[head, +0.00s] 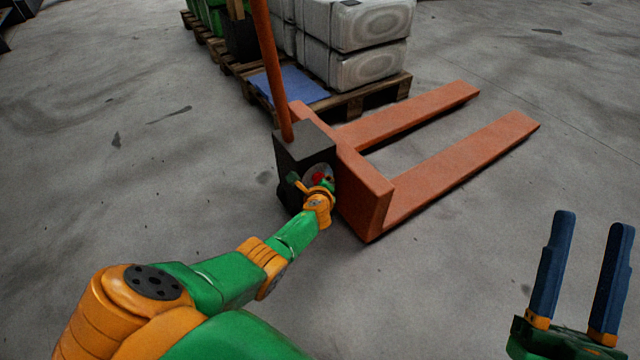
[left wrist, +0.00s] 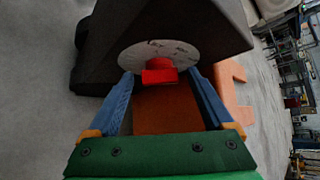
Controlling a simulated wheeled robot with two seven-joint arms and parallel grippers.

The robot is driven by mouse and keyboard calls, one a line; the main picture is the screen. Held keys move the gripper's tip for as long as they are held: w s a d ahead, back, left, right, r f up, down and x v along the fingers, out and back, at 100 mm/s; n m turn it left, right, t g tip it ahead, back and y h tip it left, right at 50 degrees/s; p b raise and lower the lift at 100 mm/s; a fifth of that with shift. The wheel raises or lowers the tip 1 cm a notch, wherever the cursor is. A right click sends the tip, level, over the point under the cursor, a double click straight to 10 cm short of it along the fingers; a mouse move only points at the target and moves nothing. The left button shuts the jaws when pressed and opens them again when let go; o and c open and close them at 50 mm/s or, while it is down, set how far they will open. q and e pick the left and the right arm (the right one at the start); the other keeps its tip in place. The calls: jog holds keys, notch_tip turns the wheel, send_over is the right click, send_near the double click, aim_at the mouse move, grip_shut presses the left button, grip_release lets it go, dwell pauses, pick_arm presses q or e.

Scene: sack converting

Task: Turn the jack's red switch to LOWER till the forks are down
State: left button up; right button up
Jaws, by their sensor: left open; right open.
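The orange pallet jack (head: 366,192) stands on the concrete floor, its two forks (head: 440,165) pointing to the upper right. Its dark housing (head: 304,143) carries a pale round dial (left wrist: 133,56) with a red switch (left wrist: 159,71). The red switch also shows small in the head view (head: 317,177). My left gripper (left wrist: 158,82) is open, with its blue fingers on either side of the red switch; I cannot tell whether they touch it. Lettering on the dial is too small to read. My right gripper (head: 589,222) is open and empty at the lower right, away from the jack.
A wooden pallet (head: 377,94) with stacked grey sacks (head: 357,62) and a blue sheet (head: 300,84) stands just behind the jack. Green crates (head: 206,14) are farther back. The jack's orange handle (head: 268,60) rises from the housing. The floor right of the forks is clear.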

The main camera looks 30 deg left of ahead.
notch_tip(320, 180, down, 18)
jog(key=w+d+m+g+h+p, duration=0.1)
jog(key=w+d+g+h+p, duration=0.2)
jog(key=g, duration=0.8)
pick_arm(q)
jog(key=p+v, duration=0.3)
jog(key=v, duration=0.4)
pick_arm(e)
jog(key=s+d+f+m+g+h, duration=0.1)
jog(key=s+d+f+g+h, duration=0.2)
jog(key=s+f+g, duration=0.7)
jog(key=s+f+h, duration=0.1)
jog(key=s+f, duration=0.2)
jog(key=s, duration=0.1)
jog(key=shift+f, duration=0.15)
